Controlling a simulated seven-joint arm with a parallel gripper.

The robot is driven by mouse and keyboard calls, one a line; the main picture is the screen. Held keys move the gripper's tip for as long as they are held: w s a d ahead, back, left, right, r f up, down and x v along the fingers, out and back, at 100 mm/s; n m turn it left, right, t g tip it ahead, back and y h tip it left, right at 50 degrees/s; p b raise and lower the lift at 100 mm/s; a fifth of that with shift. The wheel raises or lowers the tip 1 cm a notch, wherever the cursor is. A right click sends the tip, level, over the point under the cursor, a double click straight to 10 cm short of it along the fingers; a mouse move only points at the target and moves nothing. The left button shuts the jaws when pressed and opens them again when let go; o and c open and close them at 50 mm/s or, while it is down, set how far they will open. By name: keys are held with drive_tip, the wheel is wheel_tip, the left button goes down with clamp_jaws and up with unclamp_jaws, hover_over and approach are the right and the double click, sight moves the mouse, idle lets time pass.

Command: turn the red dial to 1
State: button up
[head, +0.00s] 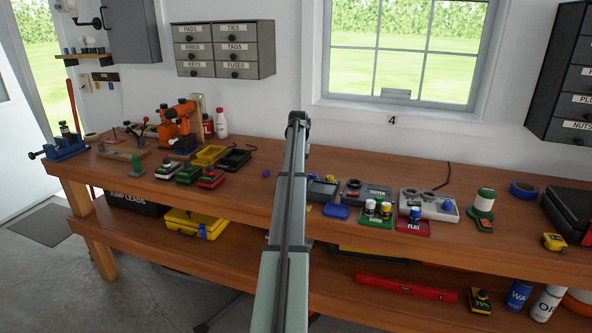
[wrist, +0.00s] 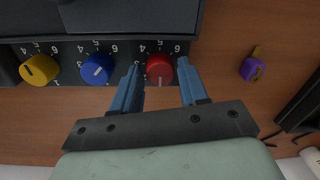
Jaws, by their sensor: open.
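The red dial (wrist: 159,70) is on the front strip of a dark box (wrist: 130,18), in the wrist view. Its white pointer line points to the bottom of the picture. The marks 5 and 6 show above it; I cannot make out a 1 beside it. My gripper (wrist: 160,66) is open, with one blue finger on each side of the red dial. I cannot tell whether either finger touches it. In the head view my own arm hides the red dial and the gripper.
A blue dial (wrist: 95,69) and a yellow dial (wrist: 40,70) sit left of the red one on the same strip. A small purple object (wrist: 252,69) lies on the wooden bench (head: 240,190). A grey tester (head: 364,190) stands right of my arm.

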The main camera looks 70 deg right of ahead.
wheel_tip(320, 180, up, 14)
drive_tip(key=shift+s, duration=0.25)
idle(0.3)
drive_tip(key=shift+f, duration=0.15)
idle(0.4)
